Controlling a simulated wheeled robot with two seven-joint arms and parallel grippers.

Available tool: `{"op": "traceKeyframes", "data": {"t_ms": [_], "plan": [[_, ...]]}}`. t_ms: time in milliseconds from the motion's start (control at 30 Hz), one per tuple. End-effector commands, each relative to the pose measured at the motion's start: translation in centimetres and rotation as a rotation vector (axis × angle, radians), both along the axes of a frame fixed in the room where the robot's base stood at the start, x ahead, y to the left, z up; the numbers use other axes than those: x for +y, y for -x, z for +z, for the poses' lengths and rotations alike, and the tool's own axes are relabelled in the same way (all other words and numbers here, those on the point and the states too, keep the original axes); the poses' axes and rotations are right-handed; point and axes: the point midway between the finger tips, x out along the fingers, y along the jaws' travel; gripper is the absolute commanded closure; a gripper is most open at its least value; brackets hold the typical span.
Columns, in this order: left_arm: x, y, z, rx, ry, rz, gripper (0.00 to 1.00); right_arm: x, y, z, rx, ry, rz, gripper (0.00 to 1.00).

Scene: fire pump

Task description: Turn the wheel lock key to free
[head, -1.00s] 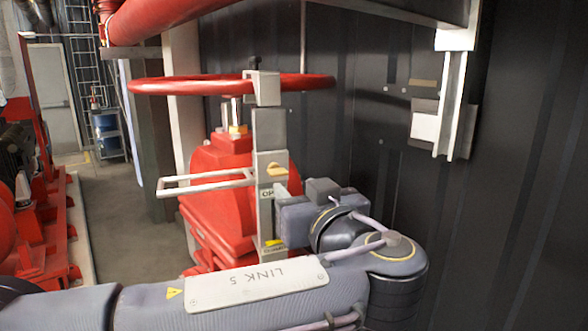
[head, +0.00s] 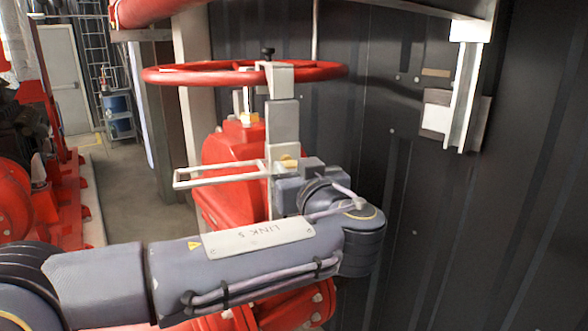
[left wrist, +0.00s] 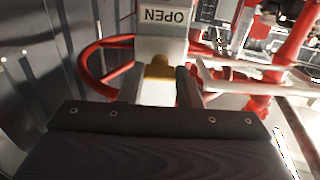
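The wheel lock is a grey upright post (head: 284,122) with its top bracket around the rim of the red handwheel (head: 200,76). Its small yellow key (head: 288,162) sits on the post's side, just beyond my left wrist. In the left wrist view the key (left wrist: 158,68) is below a plate marked OPEN (left wrist: 165,17), which appears upside down. My left gripper (left wrist: 158,84) has its two fingers apart, one on each side of the key; contact is not clear. In the head view my wrist hides the fingers. My right gripper is not in view.
A white bar frame (head: 215,178) sticks out left from the lock post, close to my left wrist. A red valve body (head: 228,160) stands behind it. A dark ribbed wall (head: 440,220) is close on the right. A floor aisle (head: 125,190) is clear at left.

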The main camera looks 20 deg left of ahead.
Motion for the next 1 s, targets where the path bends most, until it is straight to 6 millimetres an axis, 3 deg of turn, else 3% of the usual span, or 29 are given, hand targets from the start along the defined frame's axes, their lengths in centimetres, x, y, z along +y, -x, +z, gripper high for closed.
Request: {"op": "traceKeyframes", "data": {"t_ms": [467,1000], "plan": [[0.0,0.0,-0.3,0.049,-0.072,-0.001,0.92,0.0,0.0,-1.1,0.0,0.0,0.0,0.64],[0.0,0.0,-0.2,0.311,-0.458,-0.002,0.92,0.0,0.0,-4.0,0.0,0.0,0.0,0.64]]}}
